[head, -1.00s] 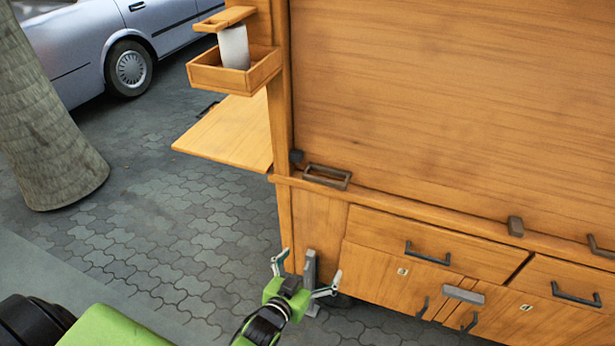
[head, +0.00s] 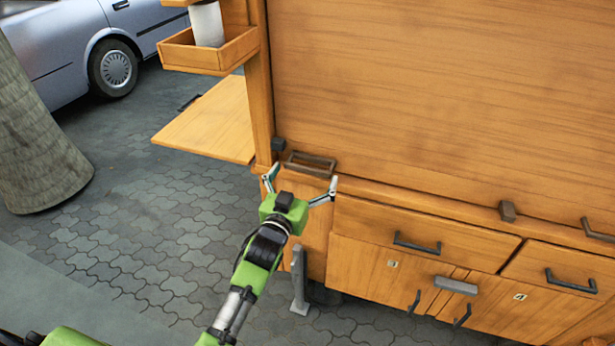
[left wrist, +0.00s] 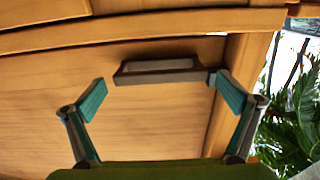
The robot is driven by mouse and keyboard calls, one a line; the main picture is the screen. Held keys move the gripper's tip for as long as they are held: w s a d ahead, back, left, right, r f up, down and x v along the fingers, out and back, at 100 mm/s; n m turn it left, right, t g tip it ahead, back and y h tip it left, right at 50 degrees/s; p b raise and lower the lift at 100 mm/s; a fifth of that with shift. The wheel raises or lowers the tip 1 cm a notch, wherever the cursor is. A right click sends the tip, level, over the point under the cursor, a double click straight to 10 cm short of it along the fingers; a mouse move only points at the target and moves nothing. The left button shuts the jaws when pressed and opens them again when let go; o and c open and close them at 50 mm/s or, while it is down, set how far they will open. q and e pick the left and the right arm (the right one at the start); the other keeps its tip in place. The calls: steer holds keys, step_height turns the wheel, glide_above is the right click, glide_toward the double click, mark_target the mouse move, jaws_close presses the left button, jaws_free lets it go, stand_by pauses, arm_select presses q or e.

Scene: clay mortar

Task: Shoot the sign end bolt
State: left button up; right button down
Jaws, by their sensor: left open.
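The wooden cart's large upper panel (head: 430,100) fills the right of the head view. A dark rectangular metal bracket (head: 310,163) sits at its lower left corner, and a small dark block (head: 278,144) is just left of it. I cannot tell which fitting is the sign end bolt. My left gripper (head: 302,180) is open and empty, its fingers spread just below the bracket. In the left wrist view the bracket (left wrist: 165,76) lies beyond and between the open fingertips (left wrist: 158,92), apparently untouched. My right gripper is not in view.
Drawers with dark handles (head: 417,246) and cupboard doors lie below the ledge. A grey leg (head: 299,280) stands under the cart's left end. A side shelf (head: 212,125) and a box holding a white roll (head: 207,24) stick out left.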

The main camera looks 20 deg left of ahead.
mark_target(287, 167)
arm_select(q)
steer(key=shift+w+b, duration=0.3)
steer(key=shift+w, duration=0.75)
steer(key=c, duration=1.5)
steer(key=shift+o, duration=0.2)
steer(key=a+p, duration=0.1)
steer(key=a, duration=0.4)
steer(key=shift+a+p, duration=0.1)
steer(key=shift+p, duration=0.25)
steer(key=o, duration=1.5)
steer(key=shift+c, duration=0.2)
steer(key=shift+a, duration=0.15)
